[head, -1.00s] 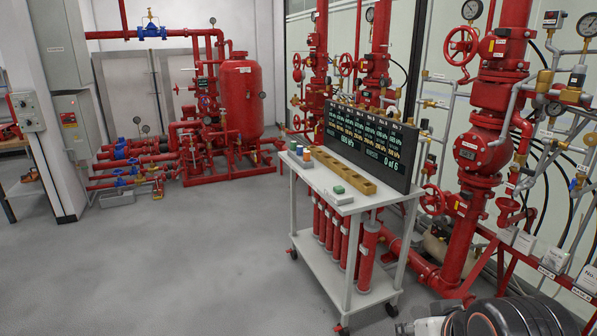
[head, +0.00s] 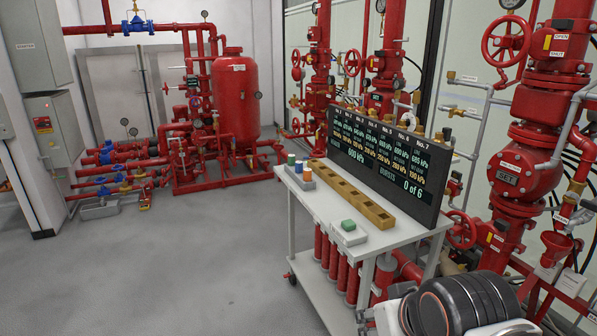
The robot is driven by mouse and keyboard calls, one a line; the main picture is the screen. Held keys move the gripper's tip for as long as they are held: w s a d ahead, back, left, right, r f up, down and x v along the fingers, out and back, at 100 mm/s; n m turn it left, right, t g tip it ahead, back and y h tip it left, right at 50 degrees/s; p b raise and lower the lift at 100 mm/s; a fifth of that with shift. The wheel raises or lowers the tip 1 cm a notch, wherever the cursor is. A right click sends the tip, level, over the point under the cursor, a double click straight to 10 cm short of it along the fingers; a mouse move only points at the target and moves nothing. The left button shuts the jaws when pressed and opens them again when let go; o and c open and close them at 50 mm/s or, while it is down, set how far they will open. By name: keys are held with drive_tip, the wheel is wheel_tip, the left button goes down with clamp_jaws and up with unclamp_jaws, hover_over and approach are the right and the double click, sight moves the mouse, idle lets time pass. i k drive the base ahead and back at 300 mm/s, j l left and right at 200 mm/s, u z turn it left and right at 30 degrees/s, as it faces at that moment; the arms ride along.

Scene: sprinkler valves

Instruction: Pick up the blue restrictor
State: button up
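The blue restrictor (head: 291,159) is a small blue upright piece at the far left end of the white cart's top. It stands in a small grey holder (head: 300,183), beside a white piece (head: 299,167) and an orange piece (head: 307,174). My arm's dark, ringed part shows at the lower right. What looks like the edge of my gripper (head: 368,317) shows at its left, well apart from the restrictor and nearer to me. Its fingers are too small and cut off to tell whether they are open.
The white cart (head: 380,240) also bears a long brass-coloured block with recesses (head: 350,193), a green piece (head: 348,224) on a pale block (head: 346,236), and a dark display board (head: 375,165). Red valve pipes (head: 515,180) stand at right. The floor left of the cart is clear.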

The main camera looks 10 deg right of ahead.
sight(298, 164)
drive_tip(key=z, duration=0.4)
drive_tip(key=i+j+z, duration=0.4)
drive_tip(key=j, duration=0.2)
drive_tip(key=i+j+z, duration=0.35)
drive_tip(key=j, duration=0.35)
drive_tip(key=i+j, duration=0.15)
drive_tip(key=j, duration=0.25)
drive_tip(key=i+j, duration=0.15)
drive_tip(key=j, duration=0.25)
drive_tip(key=i+j, duration=0.15)
drive_tip(key=j, duration=0.25)
drive_tip(key=i+j, duration=0.15)
drive_tip(key=j, duration=0.25)
drive_tip(key=i+j+z, duration=0.1)
drive_tip(key=j, duration=0.35)
drive_tip(key=i+j, duration=0.15)
drive_tip(key=j, duration=0.25)
drive_tip(key=i+j, duration=0.15)
drive_tip(key=j, duration=0.25)
drive_tip(key=l, duration=0.35)
